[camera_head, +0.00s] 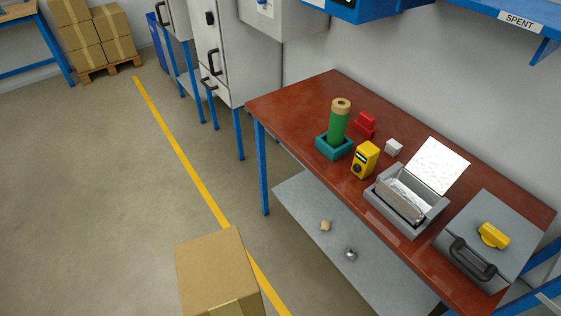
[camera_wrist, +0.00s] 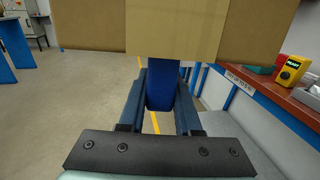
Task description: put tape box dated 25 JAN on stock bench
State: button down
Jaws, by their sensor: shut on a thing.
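A brown cardboard box (camera_head: 208,262) with a paler tape band is at the bottom of the head view, in front of the bench. A cardboard box with a tape band also fills the top of the wrist view (camera_wrist: 95,25). No date can be read on it. My gripper (camera_wrist: 165,66) is shut on a blue upright piece (camera_wrist: 162,92) just below this box; whether that piece belongs to the box is unclear. My gripper is not visible in the head view. A red-brown bench (camera_head: 290,100) stands at right; no label visible names it the stock bench.
On the bench are a green roll (camera_head: 338,125) in a teal holder, a yellow device (camera_head: 365,160), an open grey tray (camera_head: 405,200) and a grey case (camera_head: 485,245). A lower shelf (camera_head: 310,215) holds two small items. Stacked cartons (camera_head: 92,35) stand far left. The left floor is clear.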

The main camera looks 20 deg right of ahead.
aim_at(295, 117)
jog(key=i, duration=1.25)
jog(key=i+j+z, duration=0.1)
jog(key=i, duration=1.15)
jog(key=i+z, duration=0.15)
jog(key=z, duration=1.1)
jog(key=l+z, duration=0.15)
jog(key=z, duration=0.9)
jog(key=i+l, duration=0.2)
jog(key=i, duration=0.2)
